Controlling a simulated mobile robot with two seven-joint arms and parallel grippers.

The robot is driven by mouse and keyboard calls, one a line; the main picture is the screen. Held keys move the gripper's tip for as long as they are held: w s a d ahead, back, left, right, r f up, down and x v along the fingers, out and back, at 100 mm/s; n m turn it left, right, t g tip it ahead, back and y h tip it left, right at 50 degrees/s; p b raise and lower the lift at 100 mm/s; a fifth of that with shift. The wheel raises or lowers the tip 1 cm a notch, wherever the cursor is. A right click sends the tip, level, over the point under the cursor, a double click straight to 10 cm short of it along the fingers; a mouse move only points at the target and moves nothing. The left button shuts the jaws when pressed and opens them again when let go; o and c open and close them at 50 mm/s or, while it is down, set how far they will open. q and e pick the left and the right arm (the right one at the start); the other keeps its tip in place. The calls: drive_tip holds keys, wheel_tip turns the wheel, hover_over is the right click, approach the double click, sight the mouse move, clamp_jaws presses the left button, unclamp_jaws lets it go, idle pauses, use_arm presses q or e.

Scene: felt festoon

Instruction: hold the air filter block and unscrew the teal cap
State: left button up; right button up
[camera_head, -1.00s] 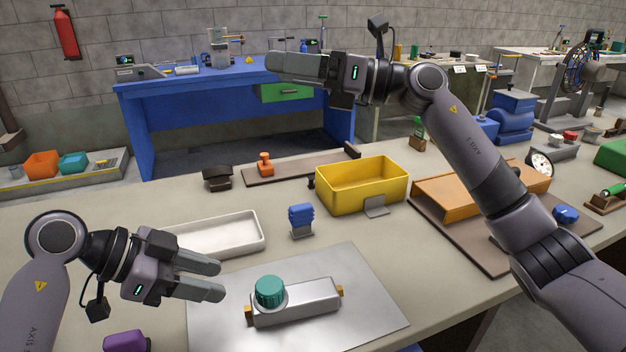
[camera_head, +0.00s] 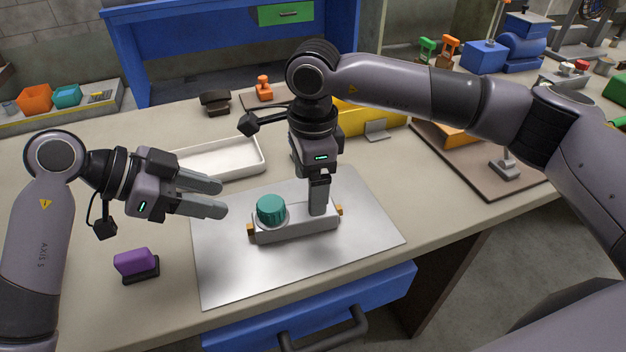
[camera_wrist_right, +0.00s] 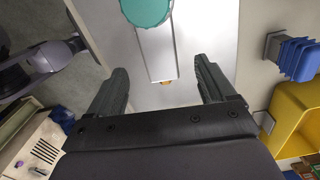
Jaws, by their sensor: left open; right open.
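The air filter block (camera_head: 290,226) is a silver-grey body with orange-yellow ends, lying on a metal sheet (camera_head: 232,270). The teal cap (camera_head: 271,209) sits on the block's left part and also shows at the top of the right wrist view (camera_wrist_right: 146,8). My right gripper (camera_head: 319,208) points down at the block's right part. In the right wrist view its two fingers (camera_wrist_right: 164,85) are apart with the block's end between and ahead of them; contact is not clear. My left gripper (camera_head: 222,199) is open and empty, left of the cap and pointing right.
A white tray (camera_head: 262,158) lies behind the sheet. A yellow bin (camera_head: 360,118) stands behind my right arm. A purple item (camera_head: 135,262) is at the front left. A blue item (camera_wrist_right: 298,58) shows in the right wrist view. The sheet's front part is clear.

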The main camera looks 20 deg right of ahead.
sight(295, 219)
drive_tip(key=shift+s+d+f, duration=0.1)
drive_tip(key=shift+d+f, duration=0.15)
drive_tip(key=shift+f, duration=3.5)
drive_tip(key=c, duration=1.2)
